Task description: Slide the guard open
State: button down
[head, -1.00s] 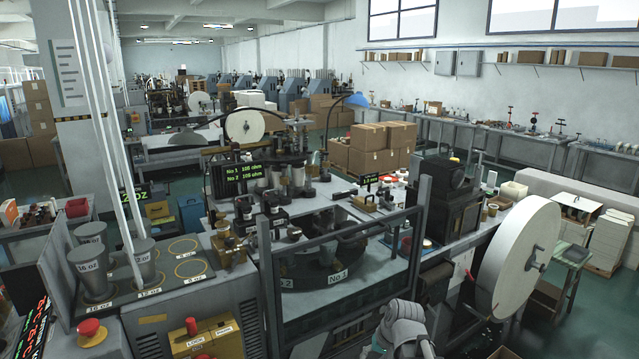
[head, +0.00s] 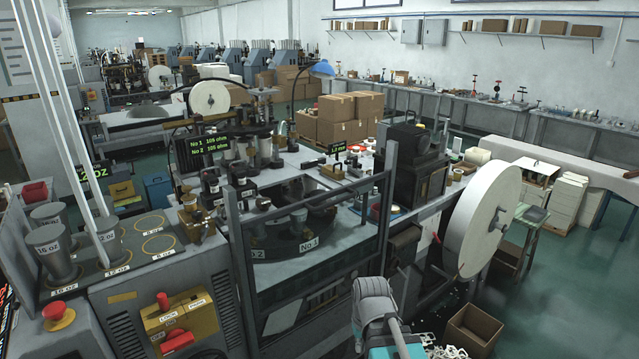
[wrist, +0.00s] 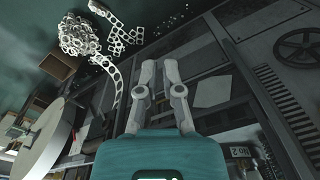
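The guard (head: 317,193) is a dark grey framed panel with two tall posts and cross bars. In the head view it stands across the front of the round turret (head: 285,245), which shows through it. My gripper (wrist: 160,66) shows in the wrist view with its two grey fingers close together, a narrow gap between them and nothing held. Dark machine framing lies beyond the fingers; I cannot tell which part of it is the guard. In the head view my arm's grey and teal end is low, right of the guard's lower right; the fingertips cannot be made out there.
A large white paper reel (head: 482,222) stands to the right. A red emergency button (head: 57,313) and a yellow control box (head: 182,318) with red levers are at the left. An open carton (head: 473,328) sits on the floor at lower right.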

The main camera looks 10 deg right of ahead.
jog(key=w+d+r+n+t+y+p, duration=0.1)
jog(key=w+r+n+t+y+p, duration=0.2)
jog(key=w+r+p, duration=0.9)
jog(key=w+d+r+n+t+y+p, duration=0.1)
jog(key=w+r+t+p, duration=0.5)
jog(key=w+r+p, duration=0.6)
jog(key=w+r+n+y, duration=0.1)
jog(key=w+r+n, duration=0.1)
jog(key=r, duration=0.6)
jog(key=shift+w+d+r+y, duration=0.15)
jog(key=shift+w+r+y, duration=0.25)
jog(key=shift+w, duration=0.5)
jog(key=shift+f, duration=0.15)
jog(key=s+d+f+b+x, duration=0.1)
jog(key=f+b+x, duration=0.1)
jog(key=b+x, duration=0.7)
jog(key=shift+b+x, duration=0.35)
jog(key=shift+x, duration=1.5)
jog(key=shift+f, duration=0.2)
